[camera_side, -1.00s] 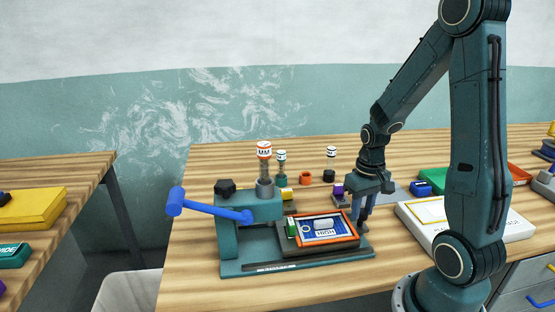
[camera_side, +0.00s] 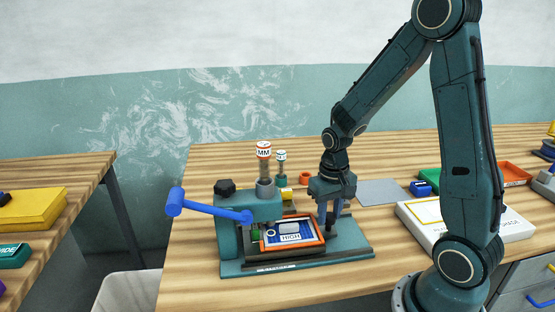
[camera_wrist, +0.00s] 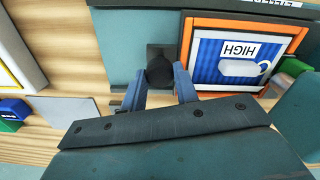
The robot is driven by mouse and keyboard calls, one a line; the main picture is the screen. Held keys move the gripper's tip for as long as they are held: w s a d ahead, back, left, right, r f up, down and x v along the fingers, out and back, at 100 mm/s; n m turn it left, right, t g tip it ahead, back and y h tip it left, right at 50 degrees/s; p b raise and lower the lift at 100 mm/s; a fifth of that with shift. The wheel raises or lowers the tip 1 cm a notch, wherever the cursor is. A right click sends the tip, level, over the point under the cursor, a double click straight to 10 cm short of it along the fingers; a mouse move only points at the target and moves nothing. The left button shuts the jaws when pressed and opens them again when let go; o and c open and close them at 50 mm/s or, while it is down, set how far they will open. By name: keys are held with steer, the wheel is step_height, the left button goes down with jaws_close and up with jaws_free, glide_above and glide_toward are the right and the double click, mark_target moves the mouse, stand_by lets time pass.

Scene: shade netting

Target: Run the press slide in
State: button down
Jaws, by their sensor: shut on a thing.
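The teal press (camera_side: 228,225) stands on the wooden table with a blue lever (camera_side: 205,206) out to its left. Its orange-rimmed slide (camera_side: 318,243) carries a blue-and-white piece marked HIGH (camera_side: 290,238). The slide's left part is under the press head, and bare base plate (camera_side: 352,246) shows to its right. My gripper (camera_side: 331,222) points down at the slide's right end. In the wrist view my fingers are shut on a black knob (camera_wrist: 160,71) beside the slide's orange rim (camera_wrist: 187,45).
Capped tubes (camera_side: 264,152) stand behind the press. A grey mat (camera_side: 379,192), a blue block (camera_side: 421,188), a white box (camera_side: 412,222) and an orange-red tray (camera_side: 515,172) lie to the right. A yellow thing (camera_side: 33,208) is on the left table.

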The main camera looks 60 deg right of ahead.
steer(key=shift+w+a, duration=0.15)
steer(key=shift+w, duration=0.15)
steer(key=c, duration=1.3)
jaws_free()
steer(key=shift+o, duration=1.2)
steer(key=shift+s, duration=0.1)
steer(key=shift+r, duration=0.15)
step_height(320, 180, up, 14)
steer(key=shift+f, duration=0.2)
